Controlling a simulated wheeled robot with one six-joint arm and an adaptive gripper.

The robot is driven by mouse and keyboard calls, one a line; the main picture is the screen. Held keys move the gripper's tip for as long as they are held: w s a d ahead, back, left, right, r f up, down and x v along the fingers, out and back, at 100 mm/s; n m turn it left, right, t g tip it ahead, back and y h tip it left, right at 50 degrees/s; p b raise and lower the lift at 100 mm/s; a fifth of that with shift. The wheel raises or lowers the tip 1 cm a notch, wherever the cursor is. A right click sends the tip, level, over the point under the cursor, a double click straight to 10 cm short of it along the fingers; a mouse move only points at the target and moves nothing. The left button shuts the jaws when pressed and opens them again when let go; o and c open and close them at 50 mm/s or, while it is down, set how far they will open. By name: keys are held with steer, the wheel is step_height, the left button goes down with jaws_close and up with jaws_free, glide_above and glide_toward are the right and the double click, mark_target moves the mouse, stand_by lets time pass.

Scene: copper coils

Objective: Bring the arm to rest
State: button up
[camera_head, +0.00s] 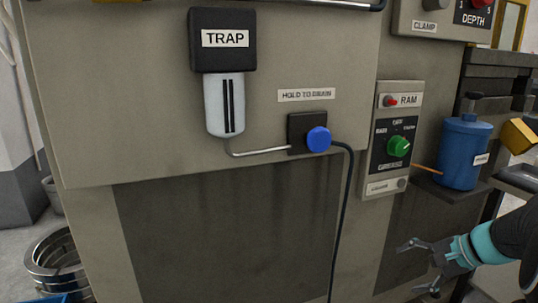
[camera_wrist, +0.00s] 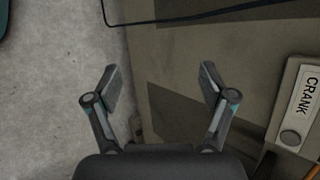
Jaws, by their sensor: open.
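My gripper (camera_head: 420,268) is at the lower right of the head view, in front of the machine's lower front. Its two fingers are spread apart with nothing between them. In the wrist view my gripper (camera_wrist: 160,88) shows open and empty, with the floor and the machine's panel beyond it. My arm with a teal band enters from the right edge of the head view.
The machine (camera_head: 90,90) carries a TRAP unit (camera_head: 225,105), a blue button (camera_head: 318,139) and a RAM panel (camera_head: 394,135) with a green knob. A blue canister (camera_head: 463,155) stands on a shelf at right. Metal coils (camera_head: 58,258) lie at lower left. A dark cable hangs down the front.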

steer(key=s+a+r+n+h+p, duration=0.1)
steer(key=s+a+r+n+h, duration=0.1)
steer(key=s+a+n, duration=0.4)
steer(key=s+a+r+n+h+p, duration=0.1)
steer(key=s+a+r+n+h, duration=0.2)
steer(key=s+a+n, duration=0.4)
steer(key=s+a+h, duration=0.1)
steer(key=s+a, duration=0.3)
steer(key=s, duration=0.1)
steer(key=shift+s+h, duration=0.15)
steer(key=shift+h, duration=0.15)
steer(key=shift+a, duration=0.1)
